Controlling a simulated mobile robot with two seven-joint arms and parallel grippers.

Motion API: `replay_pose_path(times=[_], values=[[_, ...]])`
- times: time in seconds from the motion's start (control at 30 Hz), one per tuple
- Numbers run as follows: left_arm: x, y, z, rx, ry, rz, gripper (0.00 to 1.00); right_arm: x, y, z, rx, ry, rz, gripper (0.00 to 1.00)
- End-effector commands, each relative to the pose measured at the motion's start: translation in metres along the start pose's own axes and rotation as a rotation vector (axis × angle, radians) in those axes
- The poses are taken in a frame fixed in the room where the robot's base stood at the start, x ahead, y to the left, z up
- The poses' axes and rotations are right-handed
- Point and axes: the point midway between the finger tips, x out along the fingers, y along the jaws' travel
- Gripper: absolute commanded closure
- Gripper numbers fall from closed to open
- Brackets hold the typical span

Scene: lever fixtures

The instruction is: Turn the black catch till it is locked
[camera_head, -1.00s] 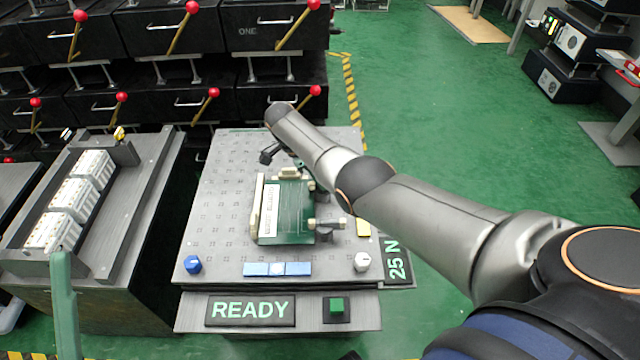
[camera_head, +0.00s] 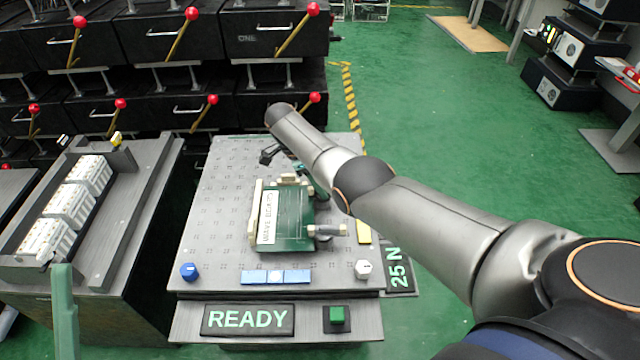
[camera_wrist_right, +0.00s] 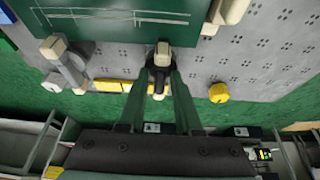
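The green board (camera_head: 289,215) lies on the grey perforated plate, with cream-tipped catches at its edges. The black catch (camera_wrist_right: 161,62), with a cream tip, stands at the board's edge in the right wrist view. In the head view my arm hides most of this gripper and catch. A second catch (camera_head: 326,230) with a grey bar sits at the board's front right; it also shows in the wrist view (camera_wrist_right: 66,62). One green finger of my left gripper (camera_head: 63,305) shows at lower left.
The plate (camera_head: 222,200) carries a blue knob (camera_head: 189,271), blue blocks (camera_head: 275,277), a white knob (camera_head: 362,269) and a yellow block (camera_head: 363,232). A READY sign (camera_head: 247,319) and green button (camera_head: 337,318) are in front. A rack of white modules (camera_head: 72,205) stands left.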

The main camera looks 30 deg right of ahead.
Motion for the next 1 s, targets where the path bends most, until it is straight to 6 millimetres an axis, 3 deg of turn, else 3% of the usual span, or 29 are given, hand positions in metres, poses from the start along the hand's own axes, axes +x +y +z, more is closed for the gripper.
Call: replay_pose_path(times=[0.1,0.47,0.8,1.0], values=[[0.0,0.0,0.0,0.001,0.0,0.001,0.0,0.0,0.0,0.001,-0.002,-0.002,-0.002,0.53],[0.003,-0.001,-0.002,0.004,0.0,0.002,0.0,-0.011,-0.001,0.001,-0.003,-0.005,-0.004,0.53],[0.015,-0.008,-0.014,0.04,0.006,0.006,0.0,-0.08,-0.001,0.001,-0.002,-0.005,-0.005,0.53],[0.014,-0.009,-0.014,0.042,0.004,0.002,0.0,-0.112,0.0,0.001,-0.003,-0.004,-0.003,0.53]])
